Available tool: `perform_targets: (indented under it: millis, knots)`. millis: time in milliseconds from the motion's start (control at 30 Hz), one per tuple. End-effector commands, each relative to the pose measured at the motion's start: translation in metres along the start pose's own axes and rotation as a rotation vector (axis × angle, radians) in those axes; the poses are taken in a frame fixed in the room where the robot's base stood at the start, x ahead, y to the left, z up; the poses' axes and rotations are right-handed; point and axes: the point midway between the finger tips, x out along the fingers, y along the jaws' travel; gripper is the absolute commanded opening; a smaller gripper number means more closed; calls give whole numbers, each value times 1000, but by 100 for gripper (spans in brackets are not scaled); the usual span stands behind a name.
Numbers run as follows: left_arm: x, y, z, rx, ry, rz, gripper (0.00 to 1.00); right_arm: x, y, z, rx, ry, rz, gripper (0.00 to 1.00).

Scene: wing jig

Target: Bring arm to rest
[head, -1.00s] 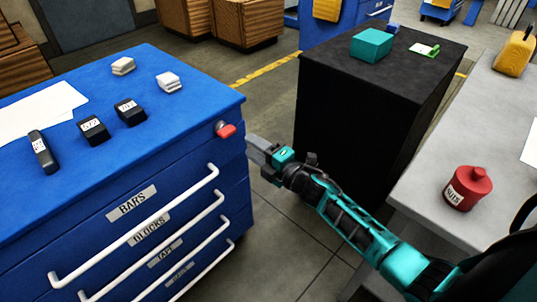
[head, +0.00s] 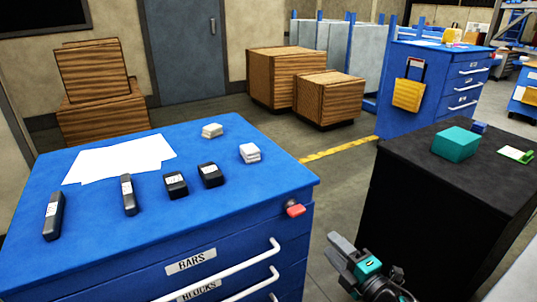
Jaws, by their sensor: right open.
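My right gripper (head: 339,252) shows at the bottom of the head view, in front of the gap between the blue drawer cabinet (head: 252,189) and the black stand (head: 408,178). It is open, and I see nothing between its fingers. It is apart from the red knob (head: 295,210) at the cabinet's top right corner. My left gripper is not in view.
On the cabinet top lie dark bars (head: 54,215), dark blocks (head: 175,186), pale blocks (head: 213,130) and white sheets (head: 120,158). A teal box (head: 456,144) and a green item (head: 516,154) are on the black stand. Wooden crates (head: 328,98) stand behind on open floor.

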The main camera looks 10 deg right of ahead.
Motion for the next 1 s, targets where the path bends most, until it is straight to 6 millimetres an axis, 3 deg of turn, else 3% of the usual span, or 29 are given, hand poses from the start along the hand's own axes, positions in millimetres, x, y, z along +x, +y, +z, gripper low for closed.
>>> perform_targets:
  millis: [167,300,500,633,1000]
  knots:
    - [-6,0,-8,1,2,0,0,-37,-22,-24,389,-130,-75,43]
    - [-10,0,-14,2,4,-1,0,-87,-50,-57,873,-311,-185,43]
    - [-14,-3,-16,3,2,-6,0,-144,-75,-105,1369,-519,-321,43]
    - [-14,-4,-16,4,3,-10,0,-157,-80,-118,1484,-571,-356,43]
    - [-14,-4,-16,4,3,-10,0,-157,-80,-118,1484,-571,-356,43]
